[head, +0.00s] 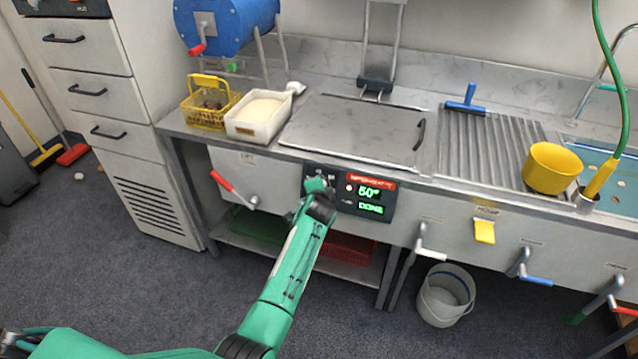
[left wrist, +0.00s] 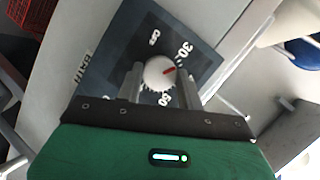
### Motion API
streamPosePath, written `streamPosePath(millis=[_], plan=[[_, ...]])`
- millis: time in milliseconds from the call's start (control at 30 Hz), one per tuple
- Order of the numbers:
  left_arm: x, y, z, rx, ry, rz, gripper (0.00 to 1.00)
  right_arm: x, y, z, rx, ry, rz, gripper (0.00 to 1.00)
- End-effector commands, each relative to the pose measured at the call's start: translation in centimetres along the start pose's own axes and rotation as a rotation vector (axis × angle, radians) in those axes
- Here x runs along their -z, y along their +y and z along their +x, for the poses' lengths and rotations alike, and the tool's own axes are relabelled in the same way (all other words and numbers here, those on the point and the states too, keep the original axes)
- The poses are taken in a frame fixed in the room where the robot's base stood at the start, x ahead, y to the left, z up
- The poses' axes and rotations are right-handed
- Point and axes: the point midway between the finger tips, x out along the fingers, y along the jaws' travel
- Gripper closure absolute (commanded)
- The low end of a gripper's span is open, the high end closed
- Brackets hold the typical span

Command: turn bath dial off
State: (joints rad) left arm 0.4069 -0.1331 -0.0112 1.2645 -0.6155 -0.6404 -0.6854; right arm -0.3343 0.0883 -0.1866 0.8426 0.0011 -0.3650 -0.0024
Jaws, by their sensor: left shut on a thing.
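The dial is a round white knob with a red pointer mark, on a dark plate with white numbers, in the left wrist view (left wrist: 158,72). Its red mark points up and right, near the 30. My left gripper (left wrist: 160,82) has a finger on either side of the knob and is shut on it. In the head view my left gripper (head: 316,188) covers the dial, at the left of the dark control panel (head: 345,208). The green display (head: 371,200) there reads 50° and DONE. My right gripper is not in view.
A red-handled lever (head: 228,186) is left of the panel and a white-handled lever (head: 430,250) right of it. A closed metal lid (head: 350,130) lies above. A white tub (head: 258,114) and a yellow basket (head: 208,103) stand on the counter. A bucket (head: 445,296) stands below.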

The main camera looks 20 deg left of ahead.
Motion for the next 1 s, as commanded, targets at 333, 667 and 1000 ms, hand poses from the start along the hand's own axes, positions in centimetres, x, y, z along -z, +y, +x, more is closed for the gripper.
streamPosePath(millis=[333, 667, 1000], plan=[[0.0, -0.4, -0.2, -0.107, 0.005, -0.314, 0.85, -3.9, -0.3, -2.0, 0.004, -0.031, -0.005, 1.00], [-0.2, -0.5, -0.1, -0.204, 0.013, -0.611, 0.85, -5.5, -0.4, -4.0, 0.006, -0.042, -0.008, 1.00], [-0.4, -0.5, 0.0, -0.302, 0.020, -0.910, 0.85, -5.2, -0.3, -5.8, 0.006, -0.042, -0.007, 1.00]])
